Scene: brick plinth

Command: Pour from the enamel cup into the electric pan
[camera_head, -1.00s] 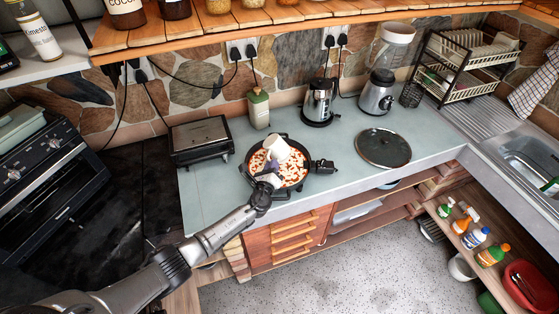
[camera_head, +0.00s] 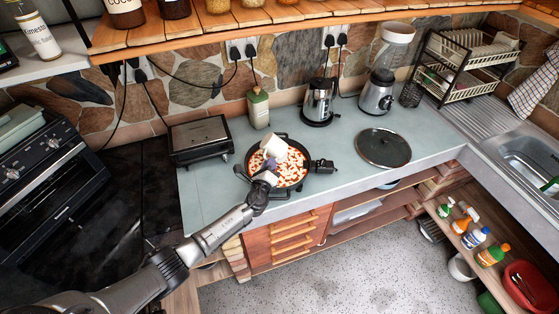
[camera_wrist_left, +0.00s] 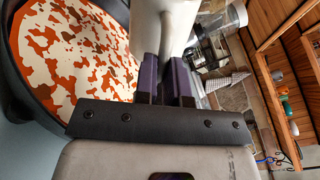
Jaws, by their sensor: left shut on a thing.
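The white enamel cup (camera_head: 273,147) is held tilted above the electric pan (camera_head: 304,183). The dark round pan stands on the counter with mottled red and cream contents. My left gripper (camera_head: 267,168) is shut on the cup. In the left wrist view its purple-grey fingers (camera_wrist_left: 166,80) close against the cup (camera_wrist_left: 166,20), which is cut off by the top edge. The pan's contents (camera_wrist_left: 75,50) show at the left there. The inside of the cup and any stream from it cannot be made out. My right gripper is not in view.
A grill press (camera_head: 201,138) and a green bottle (camera_head: 259,108) stand left of and behind the pan. A kettle (camera_head: 320,102) and a blender (camera_head: 378,92) stand behind. A round lid (camera_head: 383,148) lies to the right. The counter's left front is clear.

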